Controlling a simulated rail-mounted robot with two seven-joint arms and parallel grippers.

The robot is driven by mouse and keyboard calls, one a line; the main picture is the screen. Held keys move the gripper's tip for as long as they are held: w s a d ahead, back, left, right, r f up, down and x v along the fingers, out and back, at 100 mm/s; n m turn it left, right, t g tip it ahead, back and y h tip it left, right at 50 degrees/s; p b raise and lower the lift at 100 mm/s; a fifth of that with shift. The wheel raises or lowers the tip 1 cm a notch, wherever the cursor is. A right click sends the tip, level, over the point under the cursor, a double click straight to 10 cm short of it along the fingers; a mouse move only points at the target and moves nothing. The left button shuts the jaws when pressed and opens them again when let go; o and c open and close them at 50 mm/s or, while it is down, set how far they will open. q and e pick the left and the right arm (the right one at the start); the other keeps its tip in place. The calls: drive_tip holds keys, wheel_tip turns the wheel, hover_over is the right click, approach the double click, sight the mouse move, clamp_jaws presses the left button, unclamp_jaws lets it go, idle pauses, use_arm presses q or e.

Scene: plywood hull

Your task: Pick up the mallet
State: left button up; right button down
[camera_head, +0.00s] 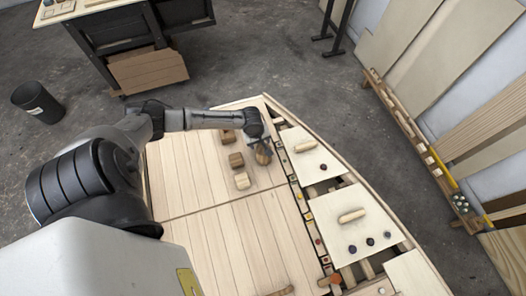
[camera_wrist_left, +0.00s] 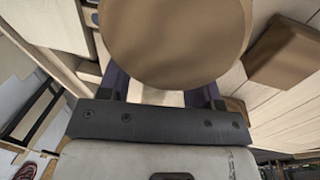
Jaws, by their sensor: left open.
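A round wooden piece, which looks like the mallet's head (camera_head: 263,157), is on the plywood deck at the tip of my left arm. In the left wrist view its broad brown round face (camera_wrist_left: 175,38) fills the top middle, very close to the camera. My left gripper (camera_head: 259,144) is open, with its two dark fingers (camera_wrist_left: 160,92) set apart at this round piece. I cannot tell whether the fingers touch it. The mallet's handle is hidden or not clear. My right gripper is not in view.
Several wooden blocks (camera_head: 242,181) lie on the deck left of the gripper; one brown block (camera_wrist_left: 287,52) shows in the left wrist view. Pale hatch panels with wooden handles (camera_head: 352,216) line the right side. The deck's front planks (camera_head: 235,240) are mostly clear.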

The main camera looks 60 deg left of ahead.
use_arm(q)
drive_tip(key=shift+f, duration=0.2)
drive_tip(key=shift+c, duration=0.2)
drive_tip(key=c, duration=1)
